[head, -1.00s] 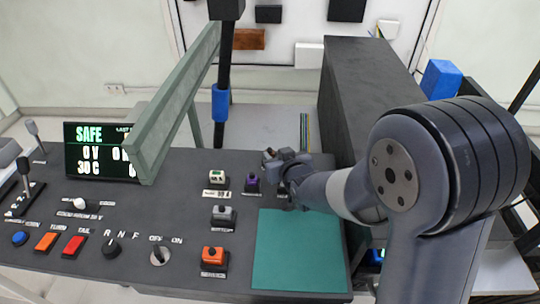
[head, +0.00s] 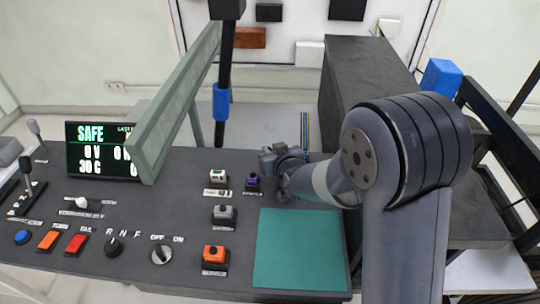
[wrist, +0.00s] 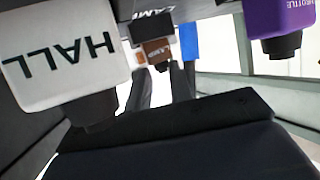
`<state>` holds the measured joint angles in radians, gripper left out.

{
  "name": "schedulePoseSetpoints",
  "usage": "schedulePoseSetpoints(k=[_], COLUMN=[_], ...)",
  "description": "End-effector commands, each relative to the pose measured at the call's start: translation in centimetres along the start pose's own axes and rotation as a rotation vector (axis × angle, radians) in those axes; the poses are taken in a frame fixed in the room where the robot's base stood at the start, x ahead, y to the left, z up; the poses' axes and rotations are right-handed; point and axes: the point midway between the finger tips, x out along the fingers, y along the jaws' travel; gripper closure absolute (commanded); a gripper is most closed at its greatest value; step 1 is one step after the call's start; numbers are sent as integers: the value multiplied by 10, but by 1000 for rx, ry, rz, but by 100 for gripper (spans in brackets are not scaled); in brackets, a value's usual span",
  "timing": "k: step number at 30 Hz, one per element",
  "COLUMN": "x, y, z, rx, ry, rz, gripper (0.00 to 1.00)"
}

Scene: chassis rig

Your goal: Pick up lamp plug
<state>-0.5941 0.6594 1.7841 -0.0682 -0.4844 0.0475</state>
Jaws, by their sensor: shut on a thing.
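The brown lamp plug (wrist: 157,52), with a small LAMP label, is between my fingertips in the wrist view. My gripper (wrist: 162,80) is shut on it. A dark block marked LAMP (wrist: 152,22) is right beside the plug; I cannot tell whether the two touch. In the head view, my gripper (head: 268,160) is at the back edge of the dark console, right of the purple plug, and the lamp plug is hidden there.
A white HALL plug (wrist: 65,55) and a purple THROTTLE plug (wrist: 280,18) stand close to my gripper. The purple plug (head: 253,181), a grey one (head: 224,214) and an orange one (head: 214,255) sit on the console. A green mat (head: 300,250) is bare. A green-grey bar (head: 175,110) rises at left.

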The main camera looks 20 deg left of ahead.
Motion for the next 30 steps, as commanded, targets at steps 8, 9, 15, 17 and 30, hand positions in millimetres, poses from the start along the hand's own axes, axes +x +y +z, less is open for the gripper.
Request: schedulePoseSetpoints(k=[8, 9, 15, 17, 30], x=[0, 0, -5, -9, -36], y=[0, 0, 0, 0, 0], z=[2, 2, -11, -20, -88], rx=[0, -1, -1, -1, 0], ry=[-6, -6, -2, 0, -1], rz=[0, 0, -1, 0, 0], gripper=[100, 100, 100, 100, 100])
